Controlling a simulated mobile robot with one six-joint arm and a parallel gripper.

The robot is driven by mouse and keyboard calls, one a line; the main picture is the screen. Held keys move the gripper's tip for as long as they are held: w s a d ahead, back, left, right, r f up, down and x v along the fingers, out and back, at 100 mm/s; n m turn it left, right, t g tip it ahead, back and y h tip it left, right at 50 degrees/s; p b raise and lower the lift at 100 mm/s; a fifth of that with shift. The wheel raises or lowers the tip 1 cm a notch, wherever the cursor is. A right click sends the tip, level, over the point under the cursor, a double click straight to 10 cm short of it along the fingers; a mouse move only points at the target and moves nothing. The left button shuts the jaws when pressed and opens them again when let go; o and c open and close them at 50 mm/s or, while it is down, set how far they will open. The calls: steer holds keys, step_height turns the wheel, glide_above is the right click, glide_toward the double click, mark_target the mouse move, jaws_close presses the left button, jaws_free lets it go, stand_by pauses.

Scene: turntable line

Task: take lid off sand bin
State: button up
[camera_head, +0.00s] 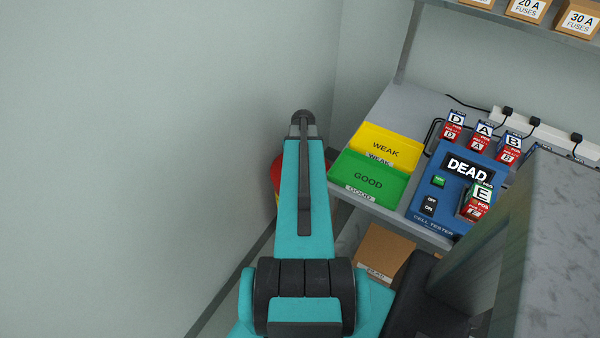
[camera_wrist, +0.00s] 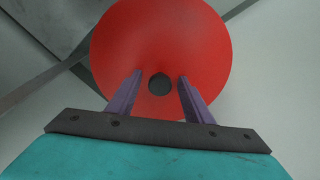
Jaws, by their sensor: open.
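The sand bin's round red lid (camera_wrist: 160,35) fills the upper middle of the wrist view. A dark round knob (camera_wrist: 160,84) stands at its centre. My gripper (camera_wrist: 160,78) is open, with its two purple fingers on either side of the knob in the picture. I cannot tell whether the fingers touch the knob or how far above the lid they are. My gripper is hidden there.
A bench at the right holds a yellow WEAK tray (camera_head: 378,146), a green GOOD tray (camera_head: 368,179) and a blue cell tester (camera_head: 420,215) with several labelled cells. A cardboard box (camera_head: 384,250) sits below. Walls stand close behind and left of the bin.

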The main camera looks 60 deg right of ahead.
jaws_close()
steer(key=shift+r, duration=0.1)
step_height(320, 180, up, 18)
steer(key=b, duration=0.2)
stand_by(1.0)
stand_by(0.8)
